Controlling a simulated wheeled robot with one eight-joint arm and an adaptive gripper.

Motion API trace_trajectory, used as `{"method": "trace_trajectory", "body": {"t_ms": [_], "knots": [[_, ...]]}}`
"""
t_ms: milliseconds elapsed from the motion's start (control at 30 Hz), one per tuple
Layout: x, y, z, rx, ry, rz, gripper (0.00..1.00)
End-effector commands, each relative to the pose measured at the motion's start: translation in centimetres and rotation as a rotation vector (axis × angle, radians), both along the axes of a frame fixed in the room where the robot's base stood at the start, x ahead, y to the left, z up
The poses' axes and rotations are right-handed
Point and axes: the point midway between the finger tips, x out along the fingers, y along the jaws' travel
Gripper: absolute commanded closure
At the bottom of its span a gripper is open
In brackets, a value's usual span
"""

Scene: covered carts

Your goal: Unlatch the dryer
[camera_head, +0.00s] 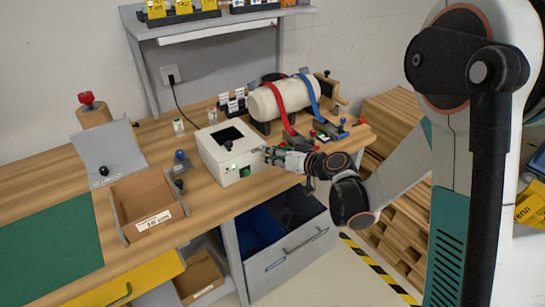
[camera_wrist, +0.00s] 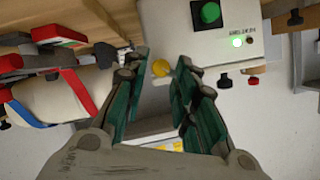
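A white box-shaped unit (camera_head: 226,150), which I take to be the dryer, stands on the wooden bench with a dark opening in its top. Its front has a green button (camera_wrist: 208,13) and a lit green lamp; the small label is unreadable. My gripper (camera_head: 268,155) is at the box's right side in the head view. In the wrist view, my gripper (camera_wrist: 158,78) has its fingers apart, with a round yellow knob (camera_wrist: 161,68) showing between the tips. Whether the fingers touch the knob, and how the latch sits, cannot be told.
A cream cylinder (camera_head: 266,104) with red and blue straps lies behind my gripper. A wooden tray (camera_head: 146,196) and a blue-knobbed fixture (camera_head: 180,158) stand left of the box. An open drawer (camera_head: 290,262) juts out below the bench.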

Motion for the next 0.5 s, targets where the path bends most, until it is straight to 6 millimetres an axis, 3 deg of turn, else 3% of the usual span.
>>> {"method": "trace_trajectory", "body": {"t_ms": [400, 500], "knots": [[0.56, 0.55, -0.25, 0.000, 0.000, 0.000, 0.74], [0.55, 0.54, -0.25, 0.000, 0.000, 0.000, 0.97]]}}
